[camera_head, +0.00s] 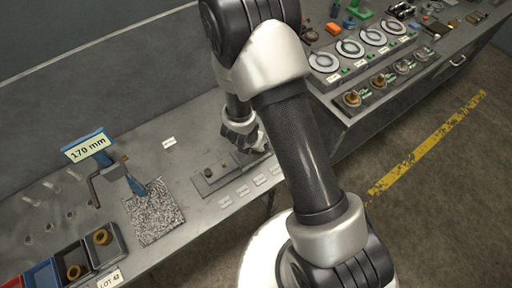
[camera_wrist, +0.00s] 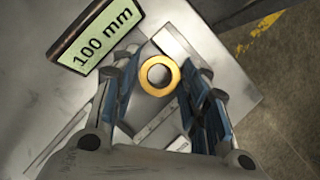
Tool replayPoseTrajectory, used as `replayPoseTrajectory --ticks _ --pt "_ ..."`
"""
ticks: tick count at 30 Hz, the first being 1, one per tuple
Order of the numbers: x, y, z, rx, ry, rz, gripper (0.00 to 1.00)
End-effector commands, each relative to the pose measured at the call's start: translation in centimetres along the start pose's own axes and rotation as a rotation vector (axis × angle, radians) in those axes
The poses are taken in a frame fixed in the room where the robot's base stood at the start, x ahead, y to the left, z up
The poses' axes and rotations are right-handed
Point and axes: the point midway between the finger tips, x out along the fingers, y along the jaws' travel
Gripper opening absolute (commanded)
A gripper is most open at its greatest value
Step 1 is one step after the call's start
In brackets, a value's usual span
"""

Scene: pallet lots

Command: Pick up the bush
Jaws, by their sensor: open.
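A brass ring-shaped bush (camera_wrist: 145,80) with a dark centre hole shows in the wrist view. It lies between the two blue-padded fingers of my gripper (camera_wrist: 160,76). The fingers are open, with a visible gap on each side of the bush. I cannot tell how far the tips are above it. In the head view my gripper (camera_head: 244,134) is over the grey bench, partly hidden by my arm, and the bush under it is hidden. Other brass rings show at the lower left, one in a dark tray (camera_head: 102,237) and one in a neighbouring tray (camera_head: 73,271).
A green "100 mm" sign (camera_wrist: 102,36) stands close to the left finger. The head view shows a blue "170 mm" stand (camera_head: 92,148), a speckled mat (camera_head: 154,211), a grey plate with knobs (camera_head: 225,172) and racks of round parts (camera_head: 351,49) at upper right.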

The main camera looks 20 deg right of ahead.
Motion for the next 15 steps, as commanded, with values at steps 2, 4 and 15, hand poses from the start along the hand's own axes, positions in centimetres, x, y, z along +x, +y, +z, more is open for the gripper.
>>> replayPoseTrajectory --ticks 2,4,15 --pt "0.10 0.02 0.03 0.001 -0.001 0.000 0.42" --pt "0.05 0.03 0.05 0.000 -0.001 0.001 0.42" --pt "0.02 0.03 0.04 0.000 -0.001 0.001 0.22"
